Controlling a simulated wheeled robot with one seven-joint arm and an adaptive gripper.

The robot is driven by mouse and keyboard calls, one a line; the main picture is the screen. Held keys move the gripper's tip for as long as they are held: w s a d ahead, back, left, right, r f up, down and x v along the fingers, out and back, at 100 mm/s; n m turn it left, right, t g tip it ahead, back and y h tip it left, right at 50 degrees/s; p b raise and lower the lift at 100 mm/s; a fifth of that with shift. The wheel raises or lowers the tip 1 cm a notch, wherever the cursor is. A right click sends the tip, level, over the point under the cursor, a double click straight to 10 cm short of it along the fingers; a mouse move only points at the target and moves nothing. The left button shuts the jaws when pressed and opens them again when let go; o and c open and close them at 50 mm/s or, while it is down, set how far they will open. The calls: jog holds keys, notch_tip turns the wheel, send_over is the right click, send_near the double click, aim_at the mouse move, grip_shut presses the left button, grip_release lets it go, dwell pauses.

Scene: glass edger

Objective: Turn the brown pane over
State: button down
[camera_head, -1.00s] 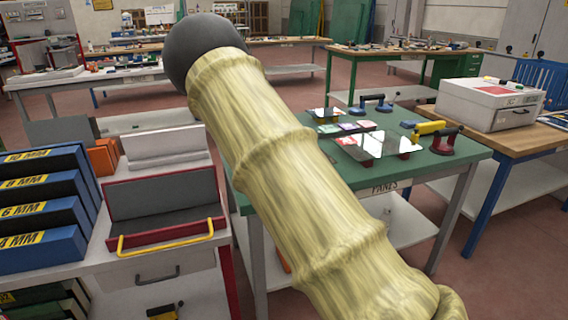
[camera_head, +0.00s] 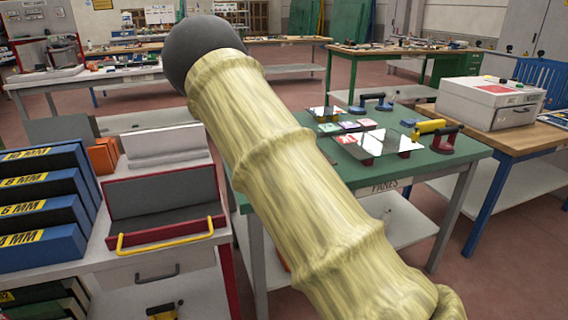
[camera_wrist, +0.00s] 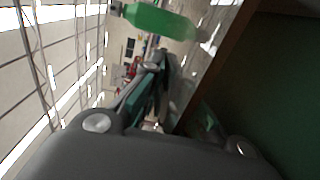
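I cannot pick out a brown pane in either view. In the head view, a mirror-like pane (camera_head: 385,143) rests on dark red supports on the green table labelled PANES (camera_head: 452,159). A smaller reflective pane (camera_head: 324,113) lies farther back on it. My sleeved arm crosses the middle and hides the table's left part. My gripper is not visible in the head view. In the wrist view, a grey rounded part of my gripper (camera_wrist: 165,150) fills the bottom. Its fingertips do not show clearly, and nothing held can be made out.
A red-and-black handled tool (camera_head: 446,140), a yellow tool (camera_head: 429,127) and a blue double-cup handle (camera_head: 371,103) are on the green table. A red tray (camera_head: 165,236) and blue millimetre-marked boxes (camera_head: 40,213) stand left. The wrist view shows a green bottle-like object (camera_wrist: 158,20).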

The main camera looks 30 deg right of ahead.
jog(key=c, duration=1.6)
grip_release()
jog(key=shift+o, duration=0.2)
jog(key=shift+f, duration=0.1)
jog(key=v, duration=1.2)
